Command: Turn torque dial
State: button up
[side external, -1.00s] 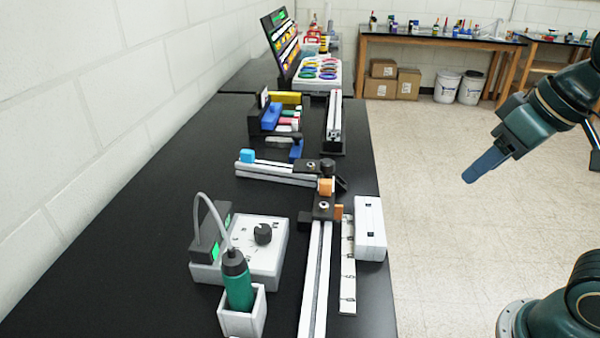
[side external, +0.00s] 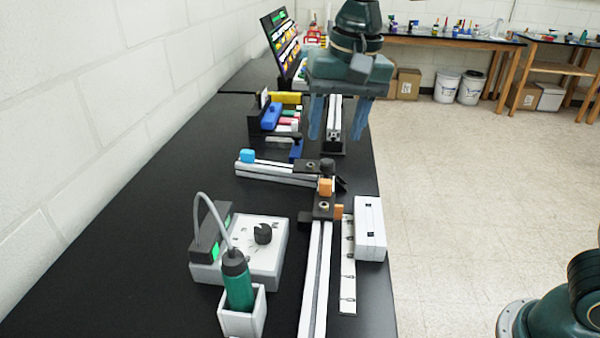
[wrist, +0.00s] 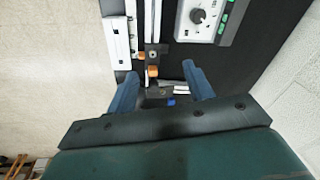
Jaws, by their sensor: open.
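The torque dial (side external: 263,233) is a black knob on a light grey control box (side external: 262,262) at the lower left of the side view. In the wrist view the dial (wrist: 199,16) is near the top, right of centre, on its box (wrist: 184,30). My gripper (side external: 325,135) is open and empty, its blue fingers pointing down above the far part of the bench. In the wrist view the gripper (wrist: 160,80) has its fingers spread wide, with the dial beyond them, apart from both.
A green tool (side external: 238,288) with a grey cord stands in a white holder (side external: 243,318) in front of the box. Aluminium extrusions (side external: 315,280) with black brackets lie right of it. A white case (side external: 370,228) is near the right bench edge. The wall is at left.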

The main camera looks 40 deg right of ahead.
aim_at(262, 228)
jog(key=w+a+f+m+g, duration=0.1)
jog(key=w+a+f+m, duration=0.1)
jog(key=w+a+f, duration=0.4)
jog(key=a, duration=0.5)
jog(key=shift+w+m+g+h, duration=0.15)
jog(key=shift+m+g+h, duration=0.15)
jog(key=shift+m+g, duration=0.1)
jog(key=shift+f, duration=0.1)
notch_tip(262, 228, down, 14)
jog(key=shift+r, duration=0.1)
jog(key=c, duration=1)
